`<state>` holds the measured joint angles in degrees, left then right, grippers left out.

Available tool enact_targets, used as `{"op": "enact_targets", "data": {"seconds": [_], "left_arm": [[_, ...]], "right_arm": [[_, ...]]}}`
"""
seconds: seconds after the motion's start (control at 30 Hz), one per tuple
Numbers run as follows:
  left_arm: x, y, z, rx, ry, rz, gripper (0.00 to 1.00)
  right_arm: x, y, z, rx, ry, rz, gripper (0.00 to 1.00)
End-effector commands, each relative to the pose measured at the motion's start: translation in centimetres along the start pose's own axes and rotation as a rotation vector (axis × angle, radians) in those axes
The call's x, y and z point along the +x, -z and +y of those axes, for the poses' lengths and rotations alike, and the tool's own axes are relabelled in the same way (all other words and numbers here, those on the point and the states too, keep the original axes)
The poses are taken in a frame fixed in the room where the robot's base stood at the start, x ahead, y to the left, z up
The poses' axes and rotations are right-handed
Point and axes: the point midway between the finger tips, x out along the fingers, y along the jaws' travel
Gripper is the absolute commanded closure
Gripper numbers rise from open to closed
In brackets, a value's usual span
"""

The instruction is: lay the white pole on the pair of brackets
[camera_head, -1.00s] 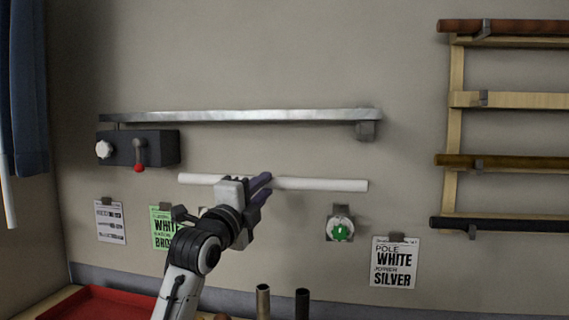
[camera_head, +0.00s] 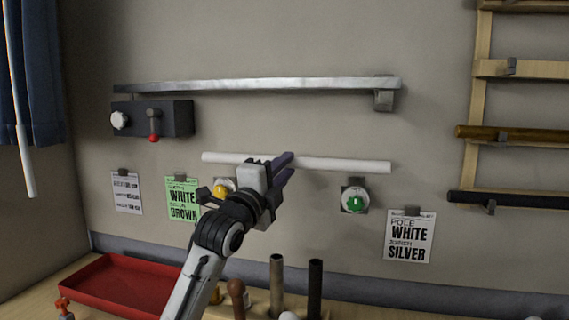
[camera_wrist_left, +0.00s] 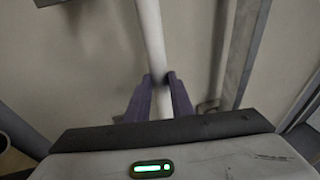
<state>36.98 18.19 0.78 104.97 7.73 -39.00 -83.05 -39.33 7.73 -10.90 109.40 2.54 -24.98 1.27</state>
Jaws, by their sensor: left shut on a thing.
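The white pole (camera_head: 345,165) hangs nearly level in front of the wall, its right end slightly lower. My left gripper (camera_head: 282,168) is shut on it near its middle. In the left wrist view, the purple fingers of the left gripper (camera_wrist_left: 161,95) close around the white pole (camera_wrist_left: 152,38). Above the pole, a silver rail (camera_head: 260,85) runs along the wall, with a grey block (camera_head: 384,100) under its right end. Which wall fittings are the pair of brackets, I cannot tell for sure. My right gripper is not in view.
Below the pole are a yellow knob (camera_head: 221,190), partly hidden by my arm, and a green knob (camera_head: 355,201). A dark box (camera_head: 180,117) with a red-tipped lever is at left. A pole rack (camera_head: 473,165) stands right. A red tray (camera_head: 115,290) and upright poles are below.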

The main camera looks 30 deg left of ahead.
Motion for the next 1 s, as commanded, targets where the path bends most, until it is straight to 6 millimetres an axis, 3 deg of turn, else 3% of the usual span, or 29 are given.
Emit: {"op": "enact_targets", "data": {"seconds": [0.5,1.0], "left_arm": [[-1.1,0.2,4.3,0.001,0.002,0.0,1.0],[-1.2,0.2,5.0,0.0,0.004,0.0,1.0]], "right_arm": [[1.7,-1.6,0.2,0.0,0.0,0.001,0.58],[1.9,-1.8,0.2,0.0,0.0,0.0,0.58]]}}
